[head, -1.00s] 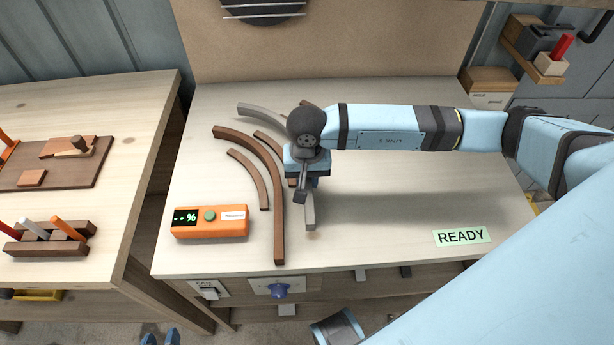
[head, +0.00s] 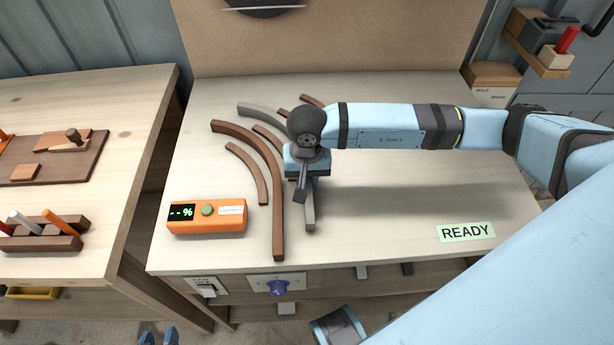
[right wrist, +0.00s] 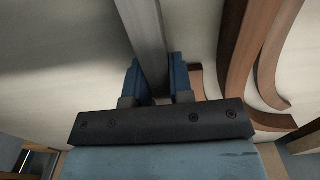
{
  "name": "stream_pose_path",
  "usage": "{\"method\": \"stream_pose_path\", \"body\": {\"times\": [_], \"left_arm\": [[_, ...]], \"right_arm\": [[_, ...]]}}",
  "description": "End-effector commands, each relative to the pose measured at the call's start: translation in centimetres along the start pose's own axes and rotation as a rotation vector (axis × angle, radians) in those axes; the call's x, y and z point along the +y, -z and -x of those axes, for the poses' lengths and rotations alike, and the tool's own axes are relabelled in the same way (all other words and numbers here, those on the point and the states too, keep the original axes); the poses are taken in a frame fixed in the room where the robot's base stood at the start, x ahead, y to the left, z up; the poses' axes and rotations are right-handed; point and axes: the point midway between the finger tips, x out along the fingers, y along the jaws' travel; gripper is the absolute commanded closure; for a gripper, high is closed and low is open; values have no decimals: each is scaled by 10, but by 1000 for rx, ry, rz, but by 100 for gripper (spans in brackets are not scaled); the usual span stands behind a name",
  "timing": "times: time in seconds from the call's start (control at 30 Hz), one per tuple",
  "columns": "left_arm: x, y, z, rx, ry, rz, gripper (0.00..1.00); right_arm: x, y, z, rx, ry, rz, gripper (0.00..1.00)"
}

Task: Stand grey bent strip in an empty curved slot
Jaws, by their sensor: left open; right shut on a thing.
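My right gripper (head: 307,190) points down over the middle of the bench. It is shut on the grey bent strip (head: 310,213), whose near end shows below the jaws. In the right wrist view the grey strip (right wrist: 148,40) runs between the two blue fingers (right wrist: 160,80). A curved grey length (head: 262,111) also shows behind the gripper at the left; the jaws and arm hide whether it joins the held end. I cannot tell whether the strip is lifted. No empty curved slot can be made out. My left gripper is not in view.
A long brown curved strip (head: 272,180) and a shorter one (head: 247,168) lie left of my gripper. Small brown pieces show behind it. An orange box with a display (head: 207,216) stands at front left. A READY label (head: 466,232) lies front right; the bench's right is otherwise clear.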

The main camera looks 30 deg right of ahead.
Motion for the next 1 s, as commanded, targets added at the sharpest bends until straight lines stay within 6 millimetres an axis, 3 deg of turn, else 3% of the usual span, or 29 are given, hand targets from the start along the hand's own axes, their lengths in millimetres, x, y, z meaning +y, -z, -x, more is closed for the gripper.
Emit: {"method": "stream_pose_path", "body": {"times": [0.17,0.2,0.3,0.87,1.0], "left_arm": [[0,-3,-2,0,0,4,57],[1,-2,-2,0,0,5,57],[1,-2,-2,1,1,5,57],[0,2,0,7,1,1,57],[0,5,2,11,0,-5,57]], "right_arm": [[0,0,-2,1,1,0,100],[0,0,-1,1,1,0,70],[0,0,-1,1,1,0,49],[-3,-1,-1,0,10,4,49],[-4,0,18,3,13,5,49]]}}
